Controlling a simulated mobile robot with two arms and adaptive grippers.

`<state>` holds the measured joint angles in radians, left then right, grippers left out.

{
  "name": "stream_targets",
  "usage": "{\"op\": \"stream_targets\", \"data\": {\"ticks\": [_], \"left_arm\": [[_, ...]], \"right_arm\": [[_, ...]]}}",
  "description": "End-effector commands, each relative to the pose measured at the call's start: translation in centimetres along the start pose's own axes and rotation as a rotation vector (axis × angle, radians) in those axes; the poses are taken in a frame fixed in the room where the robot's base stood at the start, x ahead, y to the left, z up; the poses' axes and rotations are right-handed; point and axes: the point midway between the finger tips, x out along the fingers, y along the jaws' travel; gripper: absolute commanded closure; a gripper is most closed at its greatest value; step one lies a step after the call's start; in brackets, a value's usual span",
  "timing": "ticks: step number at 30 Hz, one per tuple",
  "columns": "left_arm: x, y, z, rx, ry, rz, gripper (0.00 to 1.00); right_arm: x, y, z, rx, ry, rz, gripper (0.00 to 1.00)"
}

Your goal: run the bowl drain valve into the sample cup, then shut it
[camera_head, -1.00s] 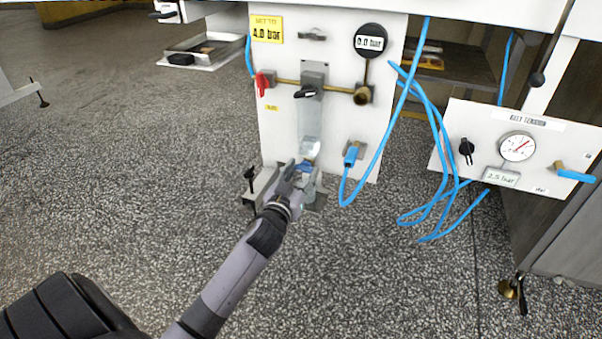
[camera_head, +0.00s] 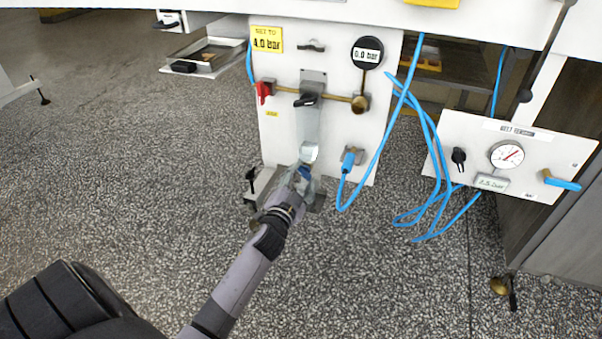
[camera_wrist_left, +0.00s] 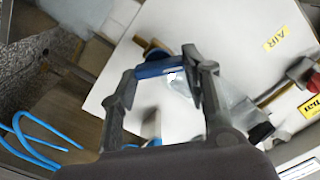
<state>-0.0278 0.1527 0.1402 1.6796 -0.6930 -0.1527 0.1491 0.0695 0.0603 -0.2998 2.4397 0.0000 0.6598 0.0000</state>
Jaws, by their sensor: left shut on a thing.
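The clear bowl (camera_head: 309,152) hangs low on the white panel, below a grey unit with a black knob (camera_head: 306,100). A small blue handle (camera_head: 304,173) shows just under the bowl and looks like the drain valve's lever. My left gripper (camera_head: 302,178) is at this handle. In the left wrist view the blue handle (camera_wrist_left: 160,68) lies across between the fingertips of the left gripper (camera_wrist_left: 163,72), which is shut on it. I cannot make out the sample cup or any liquid clearly; the gripper covers much of the space under the bowl. My right gripper is not in view.
The panel carries a red valve handle (camera_head: 263,90), a dark round gauge (camera_head: 367,53) and a blue hose fitting (camera_head: 348,160). Blue hoses (camera_head: 430,150) loop down on the right. The speckled floor at left is open.

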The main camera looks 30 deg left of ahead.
Motion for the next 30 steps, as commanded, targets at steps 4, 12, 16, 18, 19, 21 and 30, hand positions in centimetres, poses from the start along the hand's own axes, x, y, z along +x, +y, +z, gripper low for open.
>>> {"op": "stream_targets", "data": {"ticks": [4,12,16,18,19,21,30], "left_arm": [[-0.03,0.09,-0.09,0.136,0.0,0.002,0.85],[-0.01,0.22,0.01,0.357,0.0,0.002,0.85],[-0.01,0.27,0.03,0.437,0.001,0.002,0.85],[-0.01,0.29,0.04,0.472,0.001,0.001,0.85],[-0.01,0.3,0.04,0.485,0.001,0.001,0.85],[-0.01,0.32,0.05,0.509,0.001,0.001,0.85],[-0.02,0.36,0.08,0.563,0.001,0.001,0.85]], "right_arm": [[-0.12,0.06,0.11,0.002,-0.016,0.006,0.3],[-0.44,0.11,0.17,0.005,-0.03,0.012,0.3],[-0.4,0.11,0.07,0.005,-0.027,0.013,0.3],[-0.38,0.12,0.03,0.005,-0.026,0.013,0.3],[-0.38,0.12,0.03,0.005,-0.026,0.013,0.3],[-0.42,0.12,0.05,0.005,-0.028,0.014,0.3],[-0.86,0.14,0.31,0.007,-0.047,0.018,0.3]]}}
